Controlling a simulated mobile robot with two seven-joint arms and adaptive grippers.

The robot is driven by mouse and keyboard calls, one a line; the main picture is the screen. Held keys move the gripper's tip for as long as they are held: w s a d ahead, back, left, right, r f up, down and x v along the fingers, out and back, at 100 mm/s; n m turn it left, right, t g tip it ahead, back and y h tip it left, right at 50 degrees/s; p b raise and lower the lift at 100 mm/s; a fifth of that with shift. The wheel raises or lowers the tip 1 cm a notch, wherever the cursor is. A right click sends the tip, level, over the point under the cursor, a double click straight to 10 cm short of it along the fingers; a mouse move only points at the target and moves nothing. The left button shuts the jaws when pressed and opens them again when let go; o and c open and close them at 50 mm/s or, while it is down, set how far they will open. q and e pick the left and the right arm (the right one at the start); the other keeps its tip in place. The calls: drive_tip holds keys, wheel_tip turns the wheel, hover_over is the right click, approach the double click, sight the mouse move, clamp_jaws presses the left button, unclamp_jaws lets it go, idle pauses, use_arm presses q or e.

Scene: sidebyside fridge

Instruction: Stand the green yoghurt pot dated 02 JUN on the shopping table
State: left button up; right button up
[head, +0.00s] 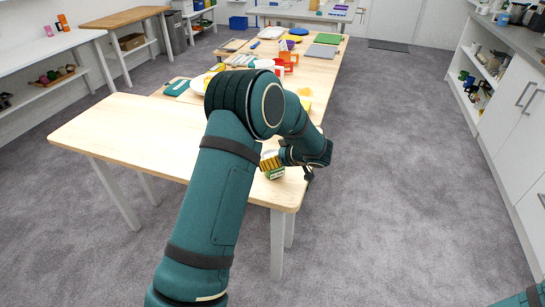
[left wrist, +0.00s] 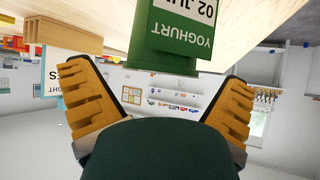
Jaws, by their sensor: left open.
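The green yoghurt pot (left wrist: 175,40) shows close up in the left wrist view, with YOGHURT and a partly cut-off date beginning "02 JU" on its label. That view is upside down, and the pot stands upright on the pale wooden table. In the head view the pot (head: 275,173) is near the table's front right corner (head: 287,197). My left gripper (left wrist: 156,78) is open, its yellow fingers apart. The pot is just beyond and between the fingertips, with no visible grip on it. The left gripper (head: 267,160) also shows in the head view, partly hidden by my arm. My right gripper is out of view.
The near left part of the table (head: 125,130) is bare. A longer table behind holds an orange thing (head: 290,57), a green board (head: 322,52) and other items. White cabinets (head: 515,105) stand at the right, with open carpet between.

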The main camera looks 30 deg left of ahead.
use_arm(q)
drive_tip(key=v, duration=1.1)
drive_tip(key=s+f, duration=0.1)
drive_tip(key=f, duration=0.1)
drive_tip(key=s+d+f+m+h, duration=0.1)
drive_tip(key=f, duration=0.1)
drive_tip(key=s+f+m+g+h, duration=0.1)
drive_tip(key=f, duration=0.1)
drive_tip(key=shift+d+p, duration=0.25)
drive_tip(key=shift+p, duration=0.1)
drive_tip(key=s+d+f+m+h, duration=0.5)
drive_tip(key=s+d+f, duration=0.3)
drive_tip(key=s, duration=0.2)
drive_tip(key=s+d+f+m+h, duration=0.6)
drive_tip(key=s+d+f+h, duration=0.1)
drive_tip(key=s, duration=0.4)
drive_tip(key=shift+d+f+m, duration=0.3)
drive_tip(key=shift+d+f, duration=0.5)
drive_tip(key=shift+f, duration=0.35)
drive_tip(key=shift+s, duration=0.1)
